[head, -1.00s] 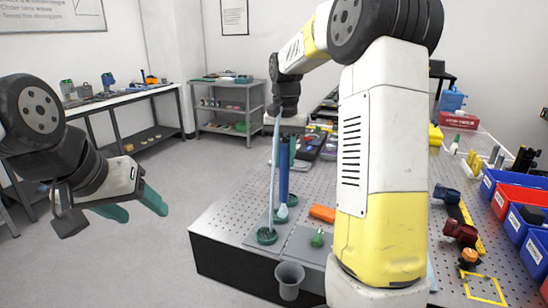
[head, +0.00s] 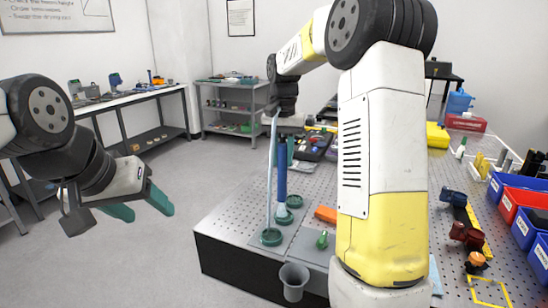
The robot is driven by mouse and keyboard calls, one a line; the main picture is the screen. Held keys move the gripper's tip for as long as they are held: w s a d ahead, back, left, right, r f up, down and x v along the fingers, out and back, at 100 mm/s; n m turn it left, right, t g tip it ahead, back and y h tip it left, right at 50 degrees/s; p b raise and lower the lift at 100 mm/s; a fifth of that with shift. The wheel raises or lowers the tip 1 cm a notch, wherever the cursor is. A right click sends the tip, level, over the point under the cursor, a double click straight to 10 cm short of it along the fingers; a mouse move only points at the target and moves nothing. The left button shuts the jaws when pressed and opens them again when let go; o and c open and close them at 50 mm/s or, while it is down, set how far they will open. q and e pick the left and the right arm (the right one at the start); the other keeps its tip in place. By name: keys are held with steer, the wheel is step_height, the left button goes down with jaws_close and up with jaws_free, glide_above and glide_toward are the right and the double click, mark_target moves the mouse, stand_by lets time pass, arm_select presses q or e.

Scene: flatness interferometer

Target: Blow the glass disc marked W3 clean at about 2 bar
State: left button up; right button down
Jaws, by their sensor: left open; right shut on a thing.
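My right gripper (head: 284,158) hangs over the perforated bench and is shut on an upright blue cylinder (head: 282,182). The cylinder's pale lower tip is close to a green ring (head: 284,219); contact is unclear. A tall, thin, pale-blue piece (head: 269,185) rises beside it from another green ring (head: 271,237) to near the gripper body. I cannot tell whether it is a glass disc seen edge-on. A third green ring (head: 295,201) lies behind. No W3 mark or pressure reading is legible. My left gripper (head: 144,206) is open and empty over the floor, left of the bench.
A grey cup (head: 293,282) is at the bench's front edge. A green item (head: 322,240) lies on a grey mat, with an orange block (head: 326,214) behind. Blue and red bins (head: 516,203) line the right side. My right arm hides the bench middle.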

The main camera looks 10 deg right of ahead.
steer(key=shift+s+a, duration=0.1)
steer(key=shift+s, duration=0.05)
stand_by(0.5)
steer(key=shift+s+a, duration=0.55)
steer(key=shift+s, duration=0.3)
steer(key=shift+d, duration=0.45)
stand_by(0.5)
steer(key=shift+w+d, duration=0.15)
steer(key=shift+d, duration=0.2)
stand_by(0.5)
